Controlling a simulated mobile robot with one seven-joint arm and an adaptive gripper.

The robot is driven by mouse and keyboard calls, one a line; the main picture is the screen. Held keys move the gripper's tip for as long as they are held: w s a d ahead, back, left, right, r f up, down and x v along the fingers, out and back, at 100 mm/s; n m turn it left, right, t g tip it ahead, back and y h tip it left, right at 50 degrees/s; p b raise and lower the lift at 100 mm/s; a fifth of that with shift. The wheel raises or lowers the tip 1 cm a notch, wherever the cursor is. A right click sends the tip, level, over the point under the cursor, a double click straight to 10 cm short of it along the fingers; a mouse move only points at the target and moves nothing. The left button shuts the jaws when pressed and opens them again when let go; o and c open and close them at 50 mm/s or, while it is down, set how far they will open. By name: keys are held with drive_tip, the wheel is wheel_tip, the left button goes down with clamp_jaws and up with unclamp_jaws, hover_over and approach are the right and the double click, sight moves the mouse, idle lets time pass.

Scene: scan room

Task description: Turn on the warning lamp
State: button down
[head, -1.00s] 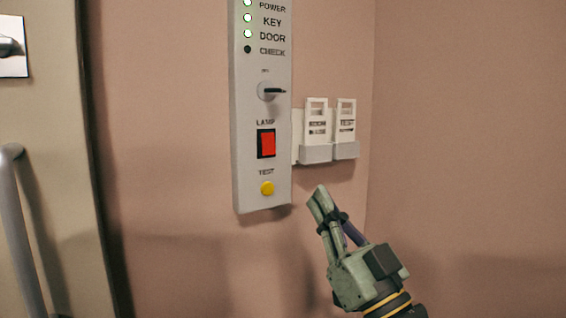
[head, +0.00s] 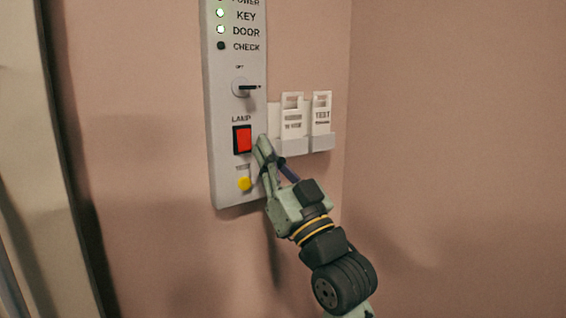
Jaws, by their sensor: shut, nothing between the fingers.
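The red rocker switch (head: 243,139), labelled LAMP, sits in a black frame on a grey wall panel (head: 226,172). My gripper (head: 262,141) is shut and empty, its tips just to the right of the switch at about its height. Whether the tips touch the panel I cannot tell. Above the switch is a key switch (head: 241,87) with a dark key. Below it is a yellow button (head: 244,184), partly beside my fingers, and my gripper hides part of the panel's lower right edge. The lamp itself is not seen.
At the panel's top, the KEY light (head: 220,13) and DOOR light (head: 221,30) glow green-white; the CHECK light (head: 221,46) is dark. Two white tags stand in a holder (head: 322,143) right of the panel. A door edge is at far left. The right wall is bare.

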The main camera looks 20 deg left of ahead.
sight(247, 138)
drive_tip(key=shift+w+a+f, duration=0.15)
drive_tip(key=shift+w+a, duration=0.35)
drive_tip(key=shift+a, duration=0.1)
drive_tip(key=shift+w+a+f, duration=0.15)
drive_tip(key=shift+w+a, duration=0.3)
drive_tip(key=shift+a, duration=0.1)
drive_tip(key=shift+w+a+f+b, duration=0.25)
drive_tip(key=shift+a+f+b, duration=0.1)
drive_tip(key=shift+f+b, duration=0.15)
drive_tip(key=shift+r, duration=0.3)
